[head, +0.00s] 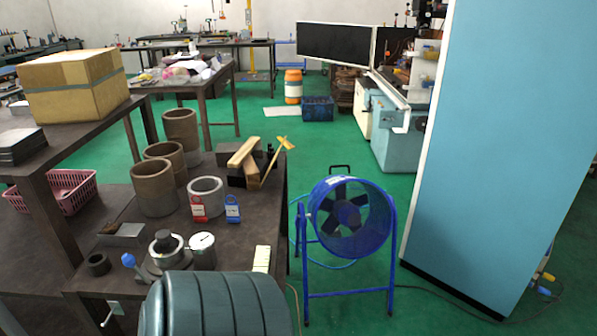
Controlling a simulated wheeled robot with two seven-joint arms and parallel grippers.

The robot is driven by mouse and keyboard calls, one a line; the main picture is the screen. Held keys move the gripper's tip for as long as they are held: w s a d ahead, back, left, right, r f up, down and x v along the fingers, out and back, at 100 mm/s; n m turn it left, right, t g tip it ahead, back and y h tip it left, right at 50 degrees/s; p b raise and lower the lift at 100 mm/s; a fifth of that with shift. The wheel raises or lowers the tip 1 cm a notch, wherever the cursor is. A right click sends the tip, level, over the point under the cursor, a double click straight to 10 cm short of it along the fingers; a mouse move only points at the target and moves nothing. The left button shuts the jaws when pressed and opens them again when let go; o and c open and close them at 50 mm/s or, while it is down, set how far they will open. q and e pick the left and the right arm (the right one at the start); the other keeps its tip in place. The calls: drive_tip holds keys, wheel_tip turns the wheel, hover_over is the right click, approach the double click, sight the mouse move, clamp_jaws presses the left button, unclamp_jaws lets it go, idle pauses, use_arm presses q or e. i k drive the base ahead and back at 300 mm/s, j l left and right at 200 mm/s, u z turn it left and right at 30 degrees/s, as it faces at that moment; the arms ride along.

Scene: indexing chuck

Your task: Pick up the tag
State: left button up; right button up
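A red tag (198,207) with a pale label rests at the front of a light metal ring (208,190) on the dark workbench (222,252). A blue tag (233,209) stands just to its right, close to the ring. I cannot tell whether either tag is hooked on something. A round metal chuck-like device (166,249) with a blue knob sits nearer, beside a short metal cylinder (203,251). Neither of my grippers shows in the head view.
Several brown cylinders (154,188) and wooden blocks (243,152) stand behind the tags. A pale yellow strip (262,258) lies near the bench's right edge. A ridged teal object (215,305) blocks the near side. A blue fan (345,218) stands to the right.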

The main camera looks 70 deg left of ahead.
sight(233, 213)
drive_tip(key=i+l+u, duration=0.15)
drive_tip(key=i, duration=0.3)
drive_tip(key=i+l+u, duration=0.1)
drive_tip(key=i, duration=0.35)
drive_tip(key=i+j+u, duration=0.1)
drive_tip(key=i+u, duration=0.2)
drive_tip(key=u, duration=0.15)
drive_tip(key=i+u, duration=0.35)
drive_tip(key=u, duration=0.15)
drive_tip(key=i+l+u, duration=0.2)
drive_tip(key=u, duration=0.25)
drive_tip(key=i+u, duration=0.2)
drive_tip(key=u, duration=0.2)
drive_tip(key=i+u, duration=0.2)
drive_tip(key=u, duration=0.2)
drive_tip(key=i+u, duration=0.2)
drive_tip(key=u, duration=0.2)
drive_tip(key=i+l+u, duration=0.15)
drive_tip(key=u, duration=0.25)
drive_tip(key=i+l+u, duration=0.15)
drive_tip(key=i+u, duration=0.3)
drive_tip(key=i+l+u, duration=0.2)
drive_tip(key=u, duration=0.25)
drive_tip(key=i+l, duration=0.05)
drive_tip(key=i, duration=0.05)
